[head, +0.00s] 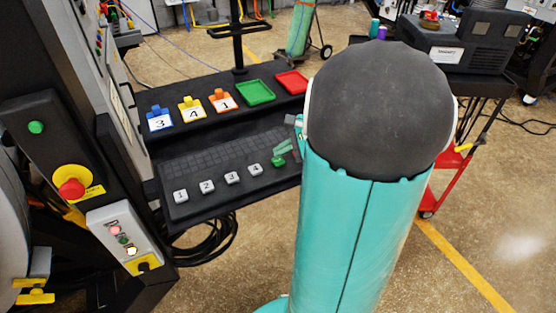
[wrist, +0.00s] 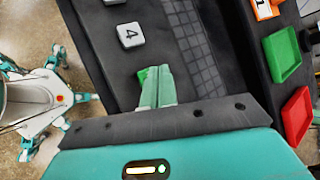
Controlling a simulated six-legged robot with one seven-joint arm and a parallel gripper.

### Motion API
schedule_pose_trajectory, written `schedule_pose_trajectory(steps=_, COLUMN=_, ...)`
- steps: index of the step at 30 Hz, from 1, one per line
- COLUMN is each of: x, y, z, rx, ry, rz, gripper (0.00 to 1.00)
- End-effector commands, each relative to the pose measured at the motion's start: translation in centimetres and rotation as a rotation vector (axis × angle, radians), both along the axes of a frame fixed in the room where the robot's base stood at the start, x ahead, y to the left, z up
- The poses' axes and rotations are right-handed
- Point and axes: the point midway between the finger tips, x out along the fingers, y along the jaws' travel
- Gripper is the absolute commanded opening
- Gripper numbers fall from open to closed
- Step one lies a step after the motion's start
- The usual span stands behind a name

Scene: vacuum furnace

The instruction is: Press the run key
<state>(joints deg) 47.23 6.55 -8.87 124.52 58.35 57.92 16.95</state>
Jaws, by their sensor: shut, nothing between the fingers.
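The row of keys lies on the dark sloped console, with grey keys marked 1 (head: 181,196), 2 (head: 207,186), 3 (head: 232,178) and 4 (head: 255,169). A green key (head: 277,162), apparently the run key, ends the row on the right. My gripper (head: 281,150) is shut and empty, with its pale green fingers right at the green key. In the wrist view my gripper (wrist: 155,72) partly covers the green key (wrist: 143,76), and key 4 (wrist: 130,35) lies beyond. I cannot tell whether the fingertips touch the green key.
Blue, yellow and orange numbered tags (head: 191,108) stand on the shelf behind, beside a green tray (head: 256,92) and a red tray (head: 292,82). A panel at left carries a red emergency button (head: 70,187) and small lamps (head: 123,240). My arm hides the console's right end.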

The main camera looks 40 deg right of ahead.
Motion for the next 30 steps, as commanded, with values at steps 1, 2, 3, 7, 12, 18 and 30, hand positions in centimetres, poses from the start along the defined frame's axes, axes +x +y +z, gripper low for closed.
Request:
schedule_pose_trajectory(steps=1, x=0.0, y=0.0, z=0.1, rx=-0.001, ry=0.0, rz=0.001, gripper=0.0)
schedule_pose_trajectory(steps=2, x=0.0, y=0.0, z=0.3, rx=-0.001, ry=-0.001, rz=0.001, gripper=0.0)
schedule_pose_trajectory(steps=3, x=0.0, y=0.0, z=0.6, rx=-0.002, ry=-0.002, rz=0.002, gripper=0.0)
schedule_pose_trajectory(steps=7, x=0.0, y=0.0, z=1.7, rx=-0.002, ry=-0.002, rz=0.002, gripper=0.0)
schedule_pose_trajectory(steps=12, x=0.0, y=0.0, z=3.3, rx=-0.002, ry=-0.002, rz=0.002, gripper=0.0)
schedule_pose_trajectory(steps=18, x=0.0, y=0.0, z=4.8, rx=-0.001, ry=-0.001, rz=0.0, gripper=0.0)
schedule_pose_trajectory(steps=30, x=0.0, y=0.0, z=5.0, rx=0.0, ry=0.0, rz=0.0, gripper=0.0)
